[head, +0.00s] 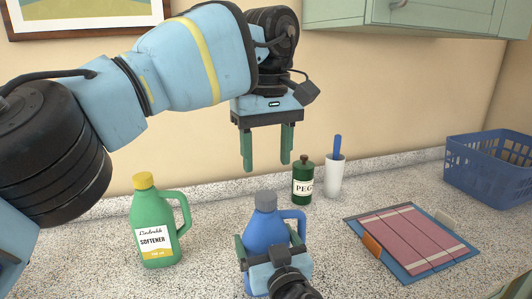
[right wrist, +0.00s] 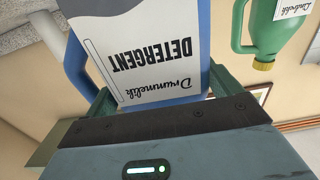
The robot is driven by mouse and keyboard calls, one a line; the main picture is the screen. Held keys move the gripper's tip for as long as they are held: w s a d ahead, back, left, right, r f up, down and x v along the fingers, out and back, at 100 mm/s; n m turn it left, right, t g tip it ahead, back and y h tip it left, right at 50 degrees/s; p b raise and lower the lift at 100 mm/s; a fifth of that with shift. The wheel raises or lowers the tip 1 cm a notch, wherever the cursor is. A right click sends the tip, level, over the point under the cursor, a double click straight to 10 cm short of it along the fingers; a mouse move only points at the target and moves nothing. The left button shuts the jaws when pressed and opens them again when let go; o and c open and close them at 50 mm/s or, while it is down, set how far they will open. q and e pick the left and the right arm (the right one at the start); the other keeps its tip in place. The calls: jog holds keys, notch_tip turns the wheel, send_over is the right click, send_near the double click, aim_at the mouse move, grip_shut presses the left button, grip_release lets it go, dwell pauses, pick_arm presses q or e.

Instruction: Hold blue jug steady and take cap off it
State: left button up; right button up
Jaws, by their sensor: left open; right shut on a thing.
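The blue jug (head: 268,232) stands upright on the speckled counter, with its handle to the right. A grey cap (head: 265,200) sits on its top. My right gripper (head: 272,250) is shut on the jug's body from the front. The right wrist view shows the jug (right wrist: 206,45) upside down, its white label reading "Drummelik DETERGENT", between the green fingers. My left gripper (head: 267,160) is open and empty, fingers pointing down, higher than the cap in the head view. The jug's lower front is hidden by my right gripper.
A green softener jug (head: 150,215) with a yellow cap stands at the left. A dark green bottle (head: 302,182) and a white cup (head: 335,178) with a blue item stand behind. A blue-edged board (head: 412,240) and a blue basket (head: 480,172) are at the right.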

aim_at(266, 195)
pick_arm(q)
jog(key=m, duration=1)
jog(key=shift+a, duration=0.1)
jog(key=shift+f, duration=4)
